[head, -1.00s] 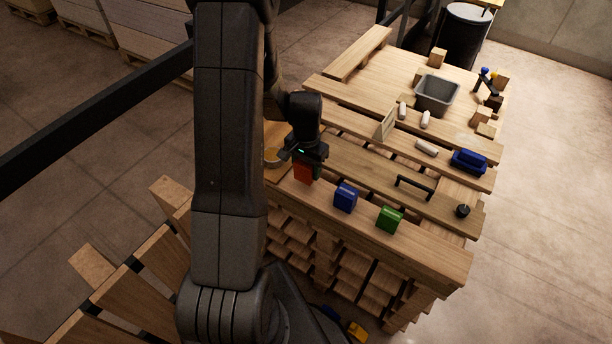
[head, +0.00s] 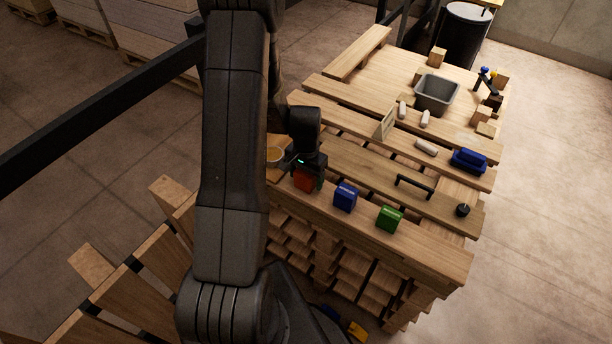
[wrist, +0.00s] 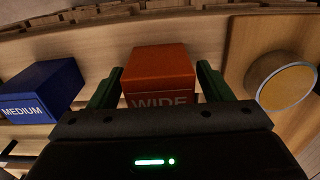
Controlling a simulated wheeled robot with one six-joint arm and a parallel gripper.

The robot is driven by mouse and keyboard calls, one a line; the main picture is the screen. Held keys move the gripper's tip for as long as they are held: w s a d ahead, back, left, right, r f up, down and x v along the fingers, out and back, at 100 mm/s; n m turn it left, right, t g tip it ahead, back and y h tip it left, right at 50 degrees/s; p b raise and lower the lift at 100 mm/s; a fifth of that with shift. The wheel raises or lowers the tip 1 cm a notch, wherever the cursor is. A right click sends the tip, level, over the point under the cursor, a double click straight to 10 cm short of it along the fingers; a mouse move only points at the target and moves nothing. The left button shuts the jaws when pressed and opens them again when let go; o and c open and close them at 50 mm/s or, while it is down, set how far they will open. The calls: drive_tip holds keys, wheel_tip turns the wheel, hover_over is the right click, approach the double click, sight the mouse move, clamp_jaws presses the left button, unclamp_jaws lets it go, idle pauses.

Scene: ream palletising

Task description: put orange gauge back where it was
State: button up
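The orange gauge (head: 304,181) is an orange-red block at the left end of a row of blocks on the front plank (head: 425,249). In the wrist view the orange gauge (wrist: 160,72) shows the word WIDE, and its lower part is hidden by my gripper's dark body. In the head view my gripper (head: 307,174) covers the block's top. The block is at or just above the plank; I cannot tell which.
A blue block (head: 346,197) marked MEDIUM and a green block (head: 389,218) stand to the right in the row. A round pot with a yellow-orange top (wrist: 287,87) is close on the other side. A grey bin (head: 437,94) stands farther back.

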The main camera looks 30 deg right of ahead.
wheel_tip(320, 180, up, 12)
drive_tip(key=shift+r, duration=0.15)
idle(0.6)
wheel_tip(320, 180, down, 13)
drive_tip(key=shift+r, duration=0.15)
drive_tip(key=shift+r+p, duration=0.3)
drive_tip(key=shift+r, duration=0.75)
